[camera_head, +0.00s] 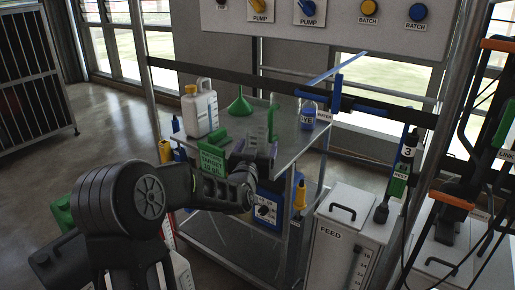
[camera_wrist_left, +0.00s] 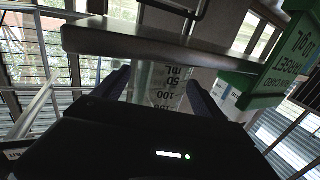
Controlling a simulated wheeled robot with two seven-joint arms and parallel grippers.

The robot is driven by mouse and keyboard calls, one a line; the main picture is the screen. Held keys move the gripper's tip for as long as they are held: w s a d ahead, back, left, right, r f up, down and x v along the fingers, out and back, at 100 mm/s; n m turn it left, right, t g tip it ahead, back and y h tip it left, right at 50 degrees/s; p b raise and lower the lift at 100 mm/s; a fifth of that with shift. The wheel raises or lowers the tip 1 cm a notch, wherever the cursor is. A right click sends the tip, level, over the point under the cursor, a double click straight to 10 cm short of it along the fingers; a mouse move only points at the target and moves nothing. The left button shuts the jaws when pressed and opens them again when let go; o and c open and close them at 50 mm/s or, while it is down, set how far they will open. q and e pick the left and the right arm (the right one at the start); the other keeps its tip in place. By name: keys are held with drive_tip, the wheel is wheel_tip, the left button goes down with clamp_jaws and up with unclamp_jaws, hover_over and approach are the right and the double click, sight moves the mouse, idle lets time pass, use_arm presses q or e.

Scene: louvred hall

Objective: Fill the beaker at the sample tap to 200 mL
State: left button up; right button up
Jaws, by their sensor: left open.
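The clear beaker (camera_wrist_left: 168,84), with black volume marks, shows between the two fingers of my left gripper (camera_wrist_left: 160,92) in the left wrist view. The fingers stand apart on either side of it, and I cannot tell whether they touch it. In the head view my left gripper (camera_head: 259,150) reaches over the near edge of the grey cart top (camera_head: 300,146), and the beaker there is hard to make out. The blue sample tap (camera_head: 336,95) is on the dark rail to the right. A green target card (camera_head: 212,160) hangs at the cart's near edge; it also shows in the left wrist view (camera_wrist_left: 290,62).
A white jug (camera_head: 200,112), a green funnel (camera_head: 239,104) and a small blue-labelled bottle (camera_head: 308,117) stand on the cart top. A grey FEED box (camera_head: 338,235) stands to the right. Pump and batch knobs line the panel (camera_head: 335,25) above.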

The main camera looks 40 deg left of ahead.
use_arm(q)
drive_tip(key=c, duration=1.5)
drive_tip(key=shift+o, duration=0.2)
wheel_tip(320, 180, up, 10)
drive_tip(key=p, duration=0.1)
drive_tip(key=shift+p, duration=0.35)
